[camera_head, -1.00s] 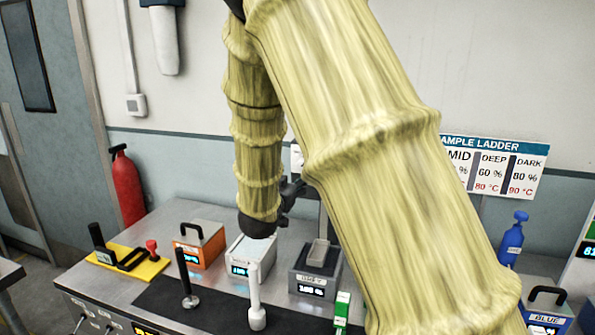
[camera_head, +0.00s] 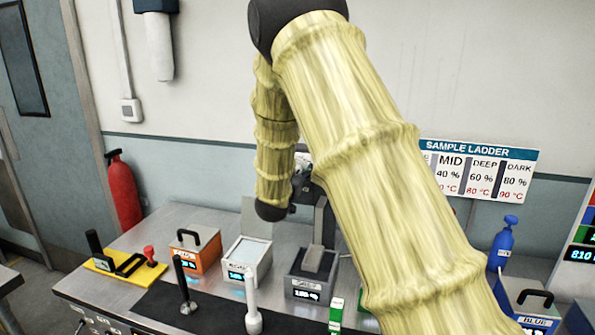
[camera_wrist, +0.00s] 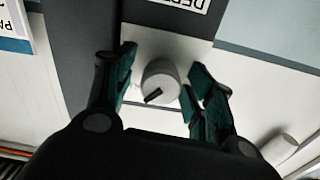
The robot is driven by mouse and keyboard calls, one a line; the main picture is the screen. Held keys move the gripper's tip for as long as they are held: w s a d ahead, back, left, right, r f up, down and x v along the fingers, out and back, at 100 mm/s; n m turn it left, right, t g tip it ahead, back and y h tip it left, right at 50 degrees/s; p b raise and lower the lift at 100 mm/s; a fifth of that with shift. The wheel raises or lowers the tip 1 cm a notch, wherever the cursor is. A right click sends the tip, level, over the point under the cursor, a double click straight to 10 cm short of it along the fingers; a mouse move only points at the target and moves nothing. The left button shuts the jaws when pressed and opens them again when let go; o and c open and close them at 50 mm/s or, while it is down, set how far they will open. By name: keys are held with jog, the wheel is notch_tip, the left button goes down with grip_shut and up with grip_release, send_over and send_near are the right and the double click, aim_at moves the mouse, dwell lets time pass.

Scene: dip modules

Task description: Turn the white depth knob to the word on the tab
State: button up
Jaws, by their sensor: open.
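The white knob (camera_wrist: 160,82) is a round cylinder with a black pointer mark in the wrist view. It sits on a light plate under a label (camera_wrist: 184,4) that appears upside down and cut off. My gripper (camera_wrist: 162,78) is open, with one green-padded finger on each side of the knob. A gap shows on both sides; contact is not clear. In the head view, the arm hides the knob and most of the gripper. A green and white upright tab (camera_head: 336,315) stands at the bench front; its word is too small to read.
A white box (camera_head: 246,258), a grey box (camera_head: 311,272) and an orange box (camera_head: 196,250) stand on the bench. Two upright handles, black (camera_head: 184,285) and white (camera_head: 252,305), stand in front. A white cylinder (camera_wrist: 278,148) sits lower right in the wrist view.

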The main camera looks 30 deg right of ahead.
jog(key=c, duration=1)
jog(key=shift+n, duration=0.4)
jog(key=n+p, duration=0.1)
jog(key=n, duration=0.1)
jog(key=shift+n, duration=0.3)
jog(key=shift+w+n+p, duration=0.1)
jog(key=shift+n+p, duration=0.45)
jog(key=shift+n, duration=1.65)
jog(key=o, duration=1)
jog(key=shift+a, duration=0.1)
